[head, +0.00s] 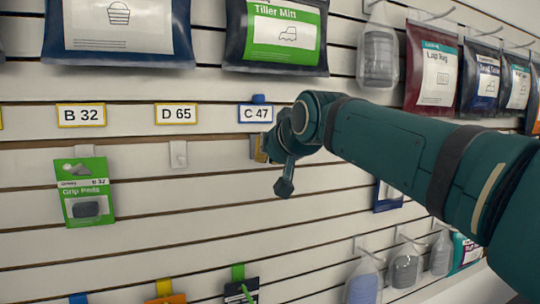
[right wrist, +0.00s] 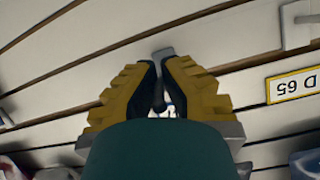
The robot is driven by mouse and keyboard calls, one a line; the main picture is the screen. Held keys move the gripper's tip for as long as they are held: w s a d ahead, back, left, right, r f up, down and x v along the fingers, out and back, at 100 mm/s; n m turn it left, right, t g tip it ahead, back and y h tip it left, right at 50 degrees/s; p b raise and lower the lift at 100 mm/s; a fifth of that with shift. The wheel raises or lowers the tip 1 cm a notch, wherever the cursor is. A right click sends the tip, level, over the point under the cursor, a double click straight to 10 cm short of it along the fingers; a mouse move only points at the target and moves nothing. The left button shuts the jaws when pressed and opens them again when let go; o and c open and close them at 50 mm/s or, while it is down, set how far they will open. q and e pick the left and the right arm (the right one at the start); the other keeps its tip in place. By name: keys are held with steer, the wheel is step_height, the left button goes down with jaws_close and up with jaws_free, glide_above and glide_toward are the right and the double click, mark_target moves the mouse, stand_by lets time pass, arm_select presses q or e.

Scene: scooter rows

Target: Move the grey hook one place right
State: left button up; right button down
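My right gripper (head: 260,148) is at the slatwall just below the C 47 label (head: 257,113). In the right wrist view its yellow and black fingers (right wrist: 161,62) are closed in around a grey hook (right wrist: 163,53), whose plate shows at the fingertips against the wall. The hook's rod is mostly hidden between the fingers. In the head view my wrist hides most of this spot. A second, pale hook (head: 178,154) hangs empty under the D 65 label (head: 176,114); it also shows in the right wrist view (right wrist: 297,22). My left gripper is not in view.
A green Grip Pads pack (head: 85,192) hangs under the B 32 label (head: 81,115). Bagged goods, such as the Tiller Mitt (head: 277,35), hang above. More packs (head: 405,268) hang at the lower right. My right arm covers the wall right of C 47.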

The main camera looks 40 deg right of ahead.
steer(key=shift+r+b, duration=0.1)
steer(key=shift+b, duration=0.25)
stand_by(0.9)
steer(key=shift+s+a+b, duration=0.35)
steer(key=shift+s+b, duration=0.05)
steer(key=shift+s, duration=0.45)
stand_by(0.9)
steer(key=shift+s+a+r+b, duration=0.1)
steer(key=shift+s+a+b, duration=0.15)
steer(key=shift+s, duration=0.6)
steer(key=shift+s+a+r+b, duration=0.1)
steer(key=shift+s+a+b, duration=0.2)
steer(key=shift+s, duration=0.5)
steer(key=shift+s+a+r+b, duration=0.1)
steer(key=shift+s+a+b, duration=0.15)
steer(key=shift+s, duration=0.6)
stand_by(0.3)
steer(key=s+d, duration=0.3)
steer(key=d, duration=0.8)
steer(key=shift+s+f, duration=0.15)
steer(key=shift+f, duration=0.05)
stand_by(1.2)
